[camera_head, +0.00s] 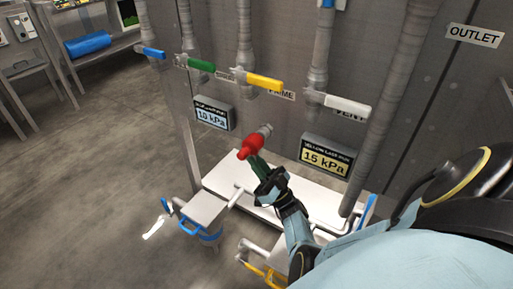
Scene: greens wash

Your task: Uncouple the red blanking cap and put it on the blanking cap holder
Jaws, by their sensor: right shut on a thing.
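The red blanking cap (248,148) is at the end of a short grey metal fitting (265,130) on the wall panel, low in the middle of the view. The cap and the fitting look in line, and I cannot tell whether they are still coupled. My right gripper (259,164) reaches up from the lower right and is shut on the cap's near side. Its dark green fingers hide part of the cap. I cannot make out a blanking cap holder for certain. My left gripper is not in view.
Green (201,66), yellow (264,82) and white (347,105) valve handles stick out above the cap. Two pressure displays (212,114) (326,156) flank it. A white shelf (222,172) lies below, with a blue-handled vessel (205,211) at its front. Open floor lies left.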

